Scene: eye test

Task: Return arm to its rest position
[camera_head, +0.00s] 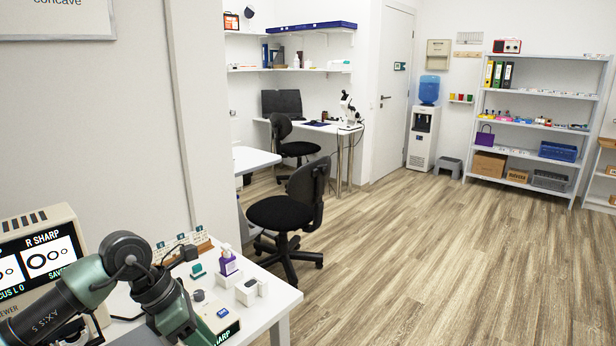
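My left arm (92,278), dark green and grey, comes in from the lower left. It is bent at a round dark joint (125,255) and its further link (178,318) runs down to the bottom edge, over the near white table (283,302). I make out no gripper fingers on it. A small black piece (188,253) shows just behind the arm, and I cannot tell what it belongs to. My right arm and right gripper are not in view.
A viewer box with a screen (40,257) stands left, close behind the arm. A purple-and-white bottle (228,262), a small white block (250,290) and a lens rack (183,246) are on the table. A black chair (290,210) stands beyond. The floor (440,270) on the right is clear.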

